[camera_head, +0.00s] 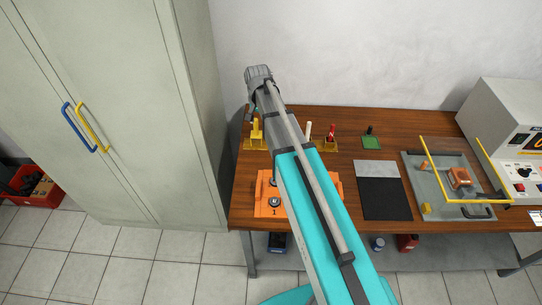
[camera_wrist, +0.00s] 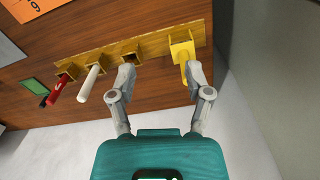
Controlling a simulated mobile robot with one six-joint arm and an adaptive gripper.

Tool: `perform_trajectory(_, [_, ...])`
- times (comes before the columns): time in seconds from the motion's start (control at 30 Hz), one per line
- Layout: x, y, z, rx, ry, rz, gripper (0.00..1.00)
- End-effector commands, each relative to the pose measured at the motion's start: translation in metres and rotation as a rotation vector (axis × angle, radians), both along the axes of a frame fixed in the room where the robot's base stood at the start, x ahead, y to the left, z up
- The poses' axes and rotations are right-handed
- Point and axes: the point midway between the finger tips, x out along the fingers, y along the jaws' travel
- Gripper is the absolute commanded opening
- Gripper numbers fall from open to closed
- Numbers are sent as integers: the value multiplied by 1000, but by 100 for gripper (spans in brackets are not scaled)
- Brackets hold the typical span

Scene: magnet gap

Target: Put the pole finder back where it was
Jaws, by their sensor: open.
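I cannot tell for certain which tool is the pole finder. A yellow rack (camera_wrist: 108,60) on the wooden table holds a yellow tool (camera_wrist: 184,54) at one end, a white rod (camera_wrist: 94,82) and a red tool (camera_wrist: 56,90). Between the yellow tool and the white rod is an empty square holder (camera_wrist: 131,58). My gripper (camera_wrist: 160,80) is open and empty at the rack, one finger near the empty holder, the other beside the yellow tool. In the head view the yellow tool (camera_head: 257,131), white rod (camera_head: 308,131) and red tool (camera_head: 331,132) show; my arm hides part of the rack.
A cabinet (camera_head: 120,100) stands left; the wall is behind.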

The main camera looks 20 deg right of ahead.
Motion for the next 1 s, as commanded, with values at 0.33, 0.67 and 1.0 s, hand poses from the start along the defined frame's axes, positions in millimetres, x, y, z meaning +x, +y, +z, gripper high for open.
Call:
perform_trajectory(0.33, [-159, 6, 0, -1, 0, 395, 64])
perform_trajectory(0.67, [-200, 7, 0, -1, 0, 539, 64])
perform_trajectory(1.0, [-198, 7, 0, 0, 0, 538, 64])
